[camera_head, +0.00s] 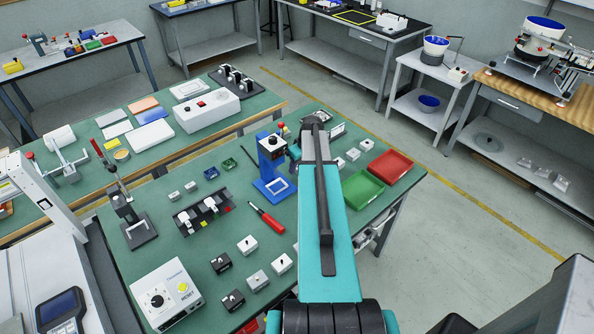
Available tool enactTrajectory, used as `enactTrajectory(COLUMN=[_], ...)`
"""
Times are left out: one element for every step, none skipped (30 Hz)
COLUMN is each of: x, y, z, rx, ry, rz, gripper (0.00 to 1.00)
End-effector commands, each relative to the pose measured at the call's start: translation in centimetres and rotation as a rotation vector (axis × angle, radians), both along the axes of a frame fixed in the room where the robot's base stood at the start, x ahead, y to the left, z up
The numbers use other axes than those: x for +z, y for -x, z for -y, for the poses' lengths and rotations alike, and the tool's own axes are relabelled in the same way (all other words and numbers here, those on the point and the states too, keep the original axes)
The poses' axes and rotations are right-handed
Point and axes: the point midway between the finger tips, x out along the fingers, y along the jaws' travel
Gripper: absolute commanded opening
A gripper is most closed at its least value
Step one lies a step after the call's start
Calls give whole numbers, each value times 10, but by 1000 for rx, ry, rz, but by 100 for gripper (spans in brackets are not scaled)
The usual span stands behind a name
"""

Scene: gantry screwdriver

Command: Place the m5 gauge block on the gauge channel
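Several small blocks stand on the green bench, and I cannot tell which is the m5 gauge block. White blocks with dark tops stand near the front, one of them left of my arm (247,244). A dark block (220,263) stands beside them. Smaller pale blocks (340,162) stand right of my arm. A dark rack with white-topped pieces (203,214) lies left of centre; I cannot tell whether it is the gauge channel. My teal arm reaches over the bench. Its links hide my gripper's fingers, and whatever they may hold.
A blue stand (273,165) rises close left of my arm. A red-handled screwdriver (266,217) lies in front of it. A green tray (362,191) and a red tray (390,167) sit at the right. A control box (167,295) stands front left.

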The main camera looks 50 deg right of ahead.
Motion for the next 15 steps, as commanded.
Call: enactTrajectory(x=[0,0,0,0,0,0,0,0,0,0,0,0,1,1,1], y=[0,0,0,0,0,0,0,0,0,0,0,0,0,0,0], z=[0,0,0,0,0,0,0,0,0,0,0,0,0,0,0], rx=[0,0,0,0,0,0,0,0,0,0,0,0,0,0,0], ry=[0,0,0,0,0,0,0,0,0,0,0,0,0,0,0], rz=[0,0,0,0,0,0,0,0,0,0,0,0,1,1,1], gripper=[38,38,38,32,27,21,16,10,4,0,0,0,0,0,0])
